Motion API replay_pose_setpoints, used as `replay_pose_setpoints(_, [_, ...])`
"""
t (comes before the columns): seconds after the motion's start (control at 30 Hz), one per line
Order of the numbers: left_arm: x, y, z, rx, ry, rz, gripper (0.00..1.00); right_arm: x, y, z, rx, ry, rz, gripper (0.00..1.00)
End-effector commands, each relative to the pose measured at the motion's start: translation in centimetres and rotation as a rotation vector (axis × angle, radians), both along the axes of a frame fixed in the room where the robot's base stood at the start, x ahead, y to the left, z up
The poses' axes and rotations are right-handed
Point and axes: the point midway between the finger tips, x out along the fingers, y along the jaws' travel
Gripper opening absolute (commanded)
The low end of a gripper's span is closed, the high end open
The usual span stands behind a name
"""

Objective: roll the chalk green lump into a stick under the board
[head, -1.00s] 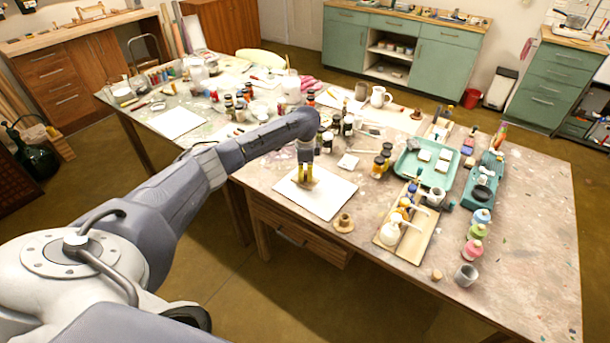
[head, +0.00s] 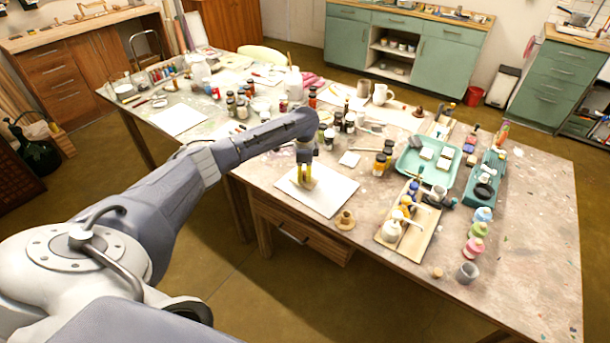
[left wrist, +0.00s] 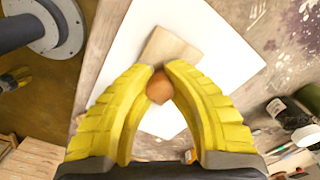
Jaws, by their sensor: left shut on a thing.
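My left gripper (head: 304,174), with yellow fingers, is over the white sheet at the table's front edge. In the left wrist view its fingertips (left wrist: 159,84) are closed around a rounded orange-brown knob (left wrist: 158,92). Beyond the knob, a flat tan wooden board (left wrist: 174,47) shows over the white sheet (left wrist: 222,52); the sheet also shows in the head view (head: 335,194). The knob appears to be the board's handle. I cannot see the chalk green lump in either view; the board and fingers hide what lies under them. My right gripper is not in view.
A round wooden piece with a knob (head: 345,220) stands just right of the sheet. A tan tray with bottles (head: 417,238) and a teal tray (head: 408,165) lie to the right. The sheet's right part is clear.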

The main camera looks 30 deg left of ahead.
Motion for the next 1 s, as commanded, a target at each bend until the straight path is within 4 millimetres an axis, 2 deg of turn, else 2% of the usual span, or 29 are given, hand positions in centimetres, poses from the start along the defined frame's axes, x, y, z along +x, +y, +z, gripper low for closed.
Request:
replay_pose_setpoints(0.33, [-1.2, 0.0, -0.1, 0.000, 0.001, 0.000, 0.00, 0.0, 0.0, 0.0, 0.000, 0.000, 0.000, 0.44])
replay_pose_setpoints(1.0, [0.7, 0.0, -0.1, 0.000, 0.000, 0.002, 0.00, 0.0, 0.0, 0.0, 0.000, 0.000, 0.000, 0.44])
